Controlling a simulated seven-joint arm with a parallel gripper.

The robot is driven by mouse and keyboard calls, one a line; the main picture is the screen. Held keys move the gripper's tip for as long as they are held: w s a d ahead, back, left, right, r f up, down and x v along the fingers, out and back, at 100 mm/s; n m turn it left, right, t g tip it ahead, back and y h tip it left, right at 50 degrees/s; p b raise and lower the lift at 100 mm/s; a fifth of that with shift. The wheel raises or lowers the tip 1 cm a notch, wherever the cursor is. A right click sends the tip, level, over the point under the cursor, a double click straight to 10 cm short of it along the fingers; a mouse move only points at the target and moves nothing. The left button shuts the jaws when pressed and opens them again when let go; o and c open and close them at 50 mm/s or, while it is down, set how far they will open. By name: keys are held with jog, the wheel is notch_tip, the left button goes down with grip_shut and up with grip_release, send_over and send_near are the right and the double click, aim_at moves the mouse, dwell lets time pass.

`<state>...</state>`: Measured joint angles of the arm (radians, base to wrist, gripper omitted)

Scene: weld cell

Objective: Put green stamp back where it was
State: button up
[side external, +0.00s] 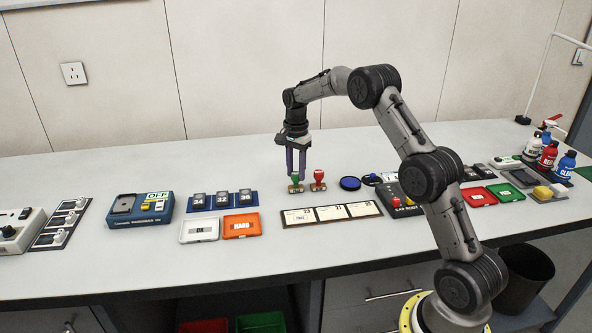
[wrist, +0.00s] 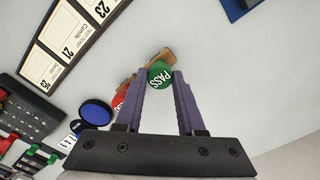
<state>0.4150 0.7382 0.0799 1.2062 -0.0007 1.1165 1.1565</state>
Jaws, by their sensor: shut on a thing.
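The green stamp (side external: 296,179) stands upright at the middle of the table, its wooden base at or very near the table top. In the wrist view its round green top marked PASS (wrist: 161,75) sits between my fingertips. My gripper (side external: 297,172) points down and is shut on the green stamp. The red stamp (side external: 318,177) stands upright just to the right of it, close by. In the wrist view the red stamp (wrist: 119,98) is partly hidden behind my left finger.
A blue ink pad (side external: 350,183) is to the right. A white case (side external: 199,229) and an orange case (side external: 242,226) lie front left. The table behind the stamps is clear.

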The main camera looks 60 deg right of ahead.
aim_at(296, 173)
jog(key=o, duration=1)
jog(key=shift+f, duration=0.1)
jog(key=shift+o, duration=0.2)
notch_tip(296, 173, up, 11)
jog(key=s+a+r+n+t, duration=0.1)
jog(key=s+a+r+n, duration=0.3)
jog(key=s+a+r, duration=0.35)
jog(key=s+a+r+n+t, duration=0.3)
jog(key=s+a+n, duration=0.75)
jog(key=s, duration=0.65)
jog(key=s+a+f+n+t, duration=0.1)
jog(key=s+a+f+n, duration=0.2)
jog(key=s+f, duration=0.3)
jog(key=s+a, duration=0.1)
jog(key=s, duration=0.2)
jog(key=shift+s+a+t, duration=0.15)
jog(key=shift+s+t, duration=0.15)
jog(key=shift+s, duration=0.05)
jog(key=shift+f+n, duration=0.1)
jog(key=shift+n, duration=0.15)
